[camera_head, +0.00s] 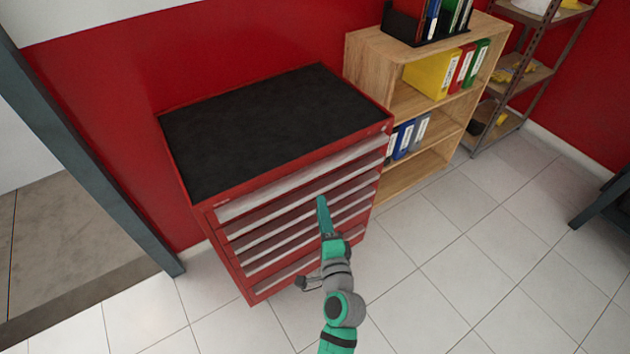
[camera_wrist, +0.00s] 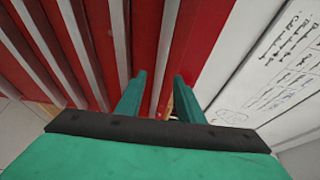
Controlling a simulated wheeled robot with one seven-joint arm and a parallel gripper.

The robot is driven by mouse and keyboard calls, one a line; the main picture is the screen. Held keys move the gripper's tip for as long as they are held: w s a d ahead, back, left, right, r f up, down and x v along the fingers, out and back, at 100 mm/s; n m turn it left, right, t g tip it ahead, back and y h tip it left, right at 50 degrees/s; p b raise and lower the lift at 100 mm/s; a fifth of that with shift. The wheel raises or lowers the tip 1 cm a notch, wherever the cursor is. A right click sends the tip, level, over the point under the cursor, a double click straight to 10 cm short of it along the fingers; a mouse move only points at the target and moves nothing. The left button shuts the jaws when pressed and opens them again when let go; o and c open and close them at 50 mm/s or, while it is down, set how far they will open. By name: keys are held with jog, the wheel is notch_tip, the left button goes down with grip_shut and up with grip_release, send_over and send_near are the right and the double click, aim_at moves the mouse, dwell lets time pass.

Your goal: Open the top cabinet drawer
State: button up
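The red tool cabinet (camera_head: 190,205) with a black top stands against the red wall in the head view. Its front has several stacked drawers with long silver handle strips, and all look shut. The top drawer (camera_head: 290,182) has the widest strip, just below the cabinet's top edge. My gripper (camera_head: 322,208) is in front of the drawer fronts, below the top strip, right of the middle. In the wrist view, the two green fingers of my gripper (camera_wrist: 159,80) are apart with nothing held between them. Red drawer fronts and silver strips (camera_wrist: 82,45) run beyond them. I cannot tell whether the fingers touch a handle.
A wooden shelf (camera_head: 368,62) with coloured binders stands right of the cabinet, and a metal rack (camera_head: 530,80) beyond it. A grey post (camera_head: 85,160) stands at left. A white panel with writing (camera_wrist: 285,75) shows in the wrist view.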

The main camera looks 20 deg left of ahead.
aim_at(314, 177)
jog(key=x, duration=1)
jog(key=shift+w+a, duration=0.25)
jog(key=shift+w, duration=0.1)
jog(key=shift+f, duration=0.1)
grip_shut()
